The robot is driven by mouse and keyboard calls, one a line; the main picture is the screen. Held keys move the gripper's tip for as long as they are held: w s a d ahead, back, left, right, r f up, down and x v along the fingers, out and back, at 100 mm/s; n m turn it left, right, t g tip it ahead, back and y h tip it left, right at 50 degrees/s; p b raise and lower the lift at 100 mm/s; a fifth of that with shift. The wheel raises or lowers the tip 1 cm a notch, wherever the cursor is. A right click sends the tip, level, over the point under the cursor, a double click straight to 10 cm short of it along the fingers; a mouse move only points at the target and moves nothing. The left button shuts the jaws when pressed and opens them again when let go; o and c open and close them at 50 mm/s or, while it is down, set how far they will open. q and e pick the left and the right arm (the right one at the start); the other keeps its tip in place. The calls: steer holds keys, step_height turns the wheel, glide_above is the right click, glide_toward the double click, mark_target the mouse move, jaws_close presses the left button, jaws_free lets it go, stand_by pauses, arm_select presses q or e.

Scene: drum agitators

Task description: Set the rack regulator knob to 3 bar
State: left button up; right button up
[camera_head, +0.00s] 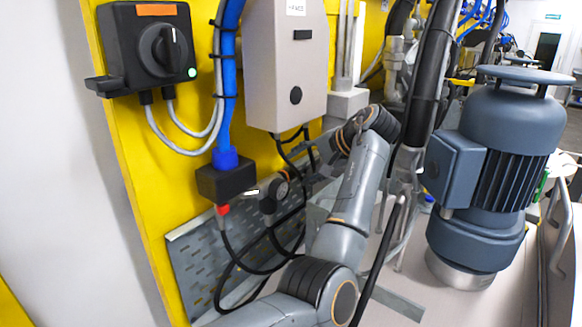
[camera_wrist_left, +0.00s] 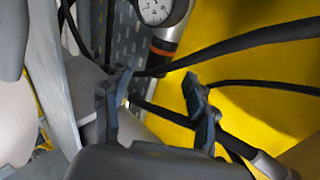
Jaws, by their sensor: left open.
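A round pressure gauge (camera_wrist_left: 158,8) with a white dial is cut off by the top edge of the left wrist view. Below it is a dark cylinder with an orange band (camera_wrist_left: 165,46), which looks like the regulator knob; its setting cannot be read. In the head view, a small dark fitting with an orange-brown ring (camera_head: 283,175), probably the same regulator, sits low by the yellow panel. My left gripper (camera_wrist_left: 158,82) is open, its two dark fingers apart, with the banded cylinder beyond them. In the head view my left gripper (camera_head: 311,161) is small and partly hidden among cables. My right gripper is not seen.
Black cables (camera_head: 240,268) loop around the perforated plate (camera_head: 190,262), and dark hoses (camera_wrist_left: 230,48) cross the left wrist view. A grey box (camera_head: 286,60) and a rotary switch (camera_head: 152,48) are on the yellow panel above. A large motor (camera_head: 500,135) stands at right.

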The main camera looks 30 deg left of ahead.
mark_target(291, 173)
arm_select(q)
steer(key=p+x, duration=0.1)
steer(key=x, duration=0.3)
steer(key=shift+w, duration=0.15)
steer(key=shift+a+f, duration=0.2)
steer(key=shift+a, duration=0.05)
steer(key=shift+a+f, duration=0.2)
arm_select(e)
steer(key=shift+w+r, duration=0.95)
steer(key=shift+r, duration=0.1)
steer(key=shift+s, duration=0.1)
